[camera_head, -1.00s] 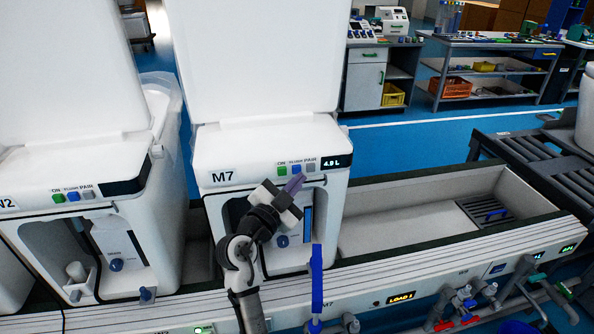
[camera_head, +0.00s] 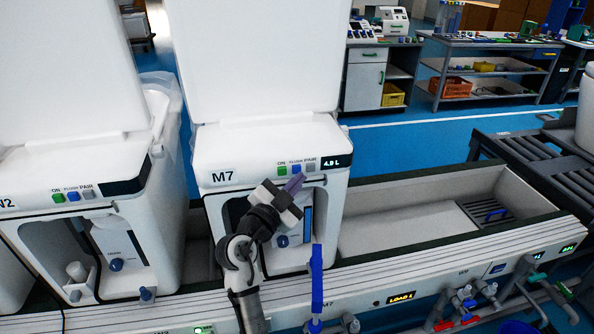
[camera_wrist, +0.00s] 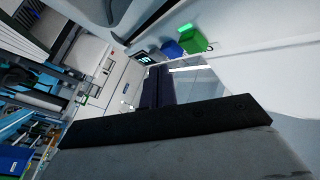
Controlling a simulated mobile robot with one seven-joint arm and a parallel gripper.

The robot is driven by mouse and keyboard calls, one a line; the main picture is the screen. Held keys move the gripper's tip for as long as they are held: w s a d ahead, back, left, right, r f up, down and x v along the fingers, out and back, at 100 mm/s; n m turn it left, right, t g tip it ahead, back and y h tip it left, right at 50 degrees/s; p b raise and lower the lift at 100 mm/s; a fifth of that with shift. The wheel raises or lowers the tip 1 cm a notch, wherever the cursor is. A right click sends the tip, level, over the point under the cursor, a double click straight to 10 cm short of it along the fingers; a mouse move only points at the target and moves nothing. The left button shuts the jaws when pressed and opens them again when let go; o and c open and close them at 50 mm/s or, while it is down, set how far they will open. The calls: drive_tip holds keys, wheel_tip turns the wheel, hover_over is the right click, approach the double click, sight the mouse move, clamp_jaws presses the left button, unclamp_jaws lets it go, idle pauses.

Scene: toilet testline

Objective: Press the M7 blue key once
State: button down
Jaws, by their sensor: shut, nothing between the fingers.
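The M7 unit (camera_head: 222,176) is a white toilet-like housing with its lid raised. On its front slope sit a green key (camera_head: 282,170), the blue key (camera_head: 296,169) and a grey key (camera_head: 310,167). My gripper (camera_head: 295,183) is shut and empty, its purple-grey fingers pointing up just below the blue and grey keys. Whether the tips touch a key cannot be told. In the wrist view the blue key (camera_wrist: 172,48) and green key (camera_wrist: 193,41) show beyond the shut fingers (camera_wrist: 158,87), with a visible gap to the blue key.
A lit display (camera_head: 336,162) sits right of the keys. The neighbouring unit (camera_head: 110,165) on the left has similar keys. A blue upright handle (camera_head: 317,282) stands at the front right of M7. An open grey trough (camera_head: 410,215) lies to the right.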

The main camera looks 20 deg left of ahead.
drive_tip(key=shift+w+a+f+b, duration=0.1)
drive_tip(key=shift+w+b, duration=0.05)
drive_tip(key=shift+b, duration=0.2)
drive_tip(key=shift+w+a, duration=0.1)
drive_tip(key=shift+w, duration=0.1)
drive_tip(key=shift+w+a+b, duration=0.25)
drive_tip(key=shift+w+b, duration=0.05)
drive_tip(key=shift+b, duration=0.35)
idle(0.6)
drive_tip(key=shift+s+d+b, duration=0.3)
drive_tip(key=shift+s, duration=0.1)
drive_tip(key=shift+s+d, duration=0.2)
drive_tip(key=shift+s, duration=0.2)
drive_tip(key=s+d+b, duration=0.1)
drive_tip(key=s, duration=0.1)
drive_tip(key=s+d, duration=0.1)
drive_tip(key=s, duration=0.1)
drive_tip(key=shift+d+b, duration=0.35)
drive_tip(key=shift+d, duration=0.05)
